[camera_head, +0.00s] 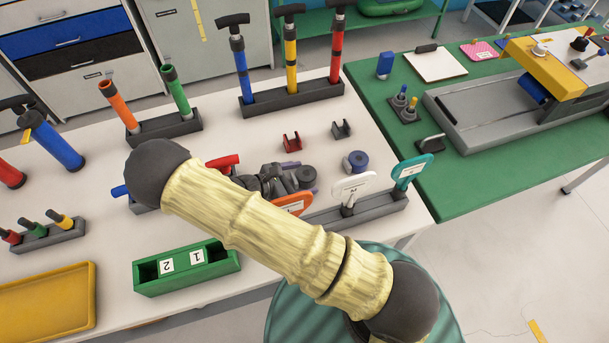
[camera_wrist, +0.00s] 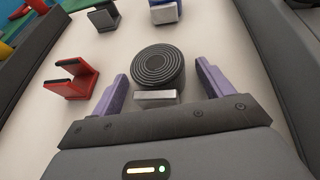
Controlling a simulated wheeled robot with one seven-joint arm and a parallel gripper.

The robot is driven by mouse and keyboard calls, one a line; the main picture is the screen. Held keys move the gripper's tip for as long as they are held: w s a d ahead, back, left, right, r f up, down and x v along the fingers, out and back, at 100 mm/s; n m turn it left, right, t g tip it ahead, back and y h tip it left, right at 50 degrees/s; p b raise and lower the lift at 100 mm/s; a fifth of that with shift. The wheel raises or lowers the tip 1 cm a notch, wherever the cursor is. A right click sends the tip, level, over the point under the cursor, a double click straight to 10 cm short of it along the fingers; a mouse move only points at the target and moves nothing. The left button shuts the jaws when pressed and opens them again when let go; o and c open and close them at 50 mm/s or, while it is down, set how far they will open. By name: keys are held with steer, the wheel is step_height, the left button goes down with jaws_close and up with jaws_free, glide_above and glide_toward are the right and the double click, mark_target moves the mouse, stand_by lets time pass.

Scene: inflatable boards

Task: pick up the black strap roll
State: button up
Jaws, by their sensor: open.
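The black strap roll (camera_wrist: 158,66) stands on the white table in the wrist view, its ringed coil facing up and a pale metal buckle at its near side. My gripper (camera_wrist: 161,72) is open, with one purple finger to the left of the roll and one to the right. Gaps show between the fingers and the roll, and nothing is held. In the head view the dark roll (camera_head: 306,176) shows beside my gripper (camera_head: 292,178), and my arm covers part of the area.
A grey rack holding paddle-shaped tags (camera_head: 375,213) is at the table's front edge. A green box (camera_head: 187,268) stands front left.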

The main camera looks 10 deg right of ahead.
mark_target(300, 176)
stand_by(0.3)
steer(key=c, duration=1.1)
steer(key=shift+r, duration=0.1)
step_height(300, 176, up, 10)
steer(key=shift+f+b, duration=0.1)
steer(key=shift+b, duration=0.35)
